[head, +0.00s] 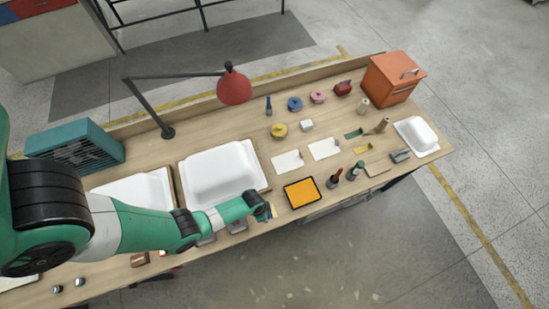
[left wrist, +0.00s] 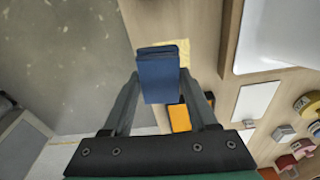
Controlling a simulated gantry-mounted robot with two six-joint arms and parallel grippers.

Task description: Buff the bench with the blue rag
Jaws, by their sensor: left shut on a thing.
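The blue rag (left wrist: 158,80) shows in the left wrist view as a folded, block-like piece between my fingers. My left gripper (head: 266,212) is shut on it at the front edge of the wooden bench (head: 222,122), just left of the orange tray. The rag is mostly hidden by the gripper in the head view. A pale yellow patch (left wrist: 182,48) lies on the bench by the rag in the left wrist view. I cannot tell whether the rag touches the bench. My right gripper is not in view.
White bathtub shells (head: 215,172) lie on the bench behind my left gripper. The orange tray (head: 302,193) and dark bottles (head: 334,180) stand to its right. A red lamp (head: 234,88) overhangs the back. An orange box (head: 388,78) is at the far right corner.

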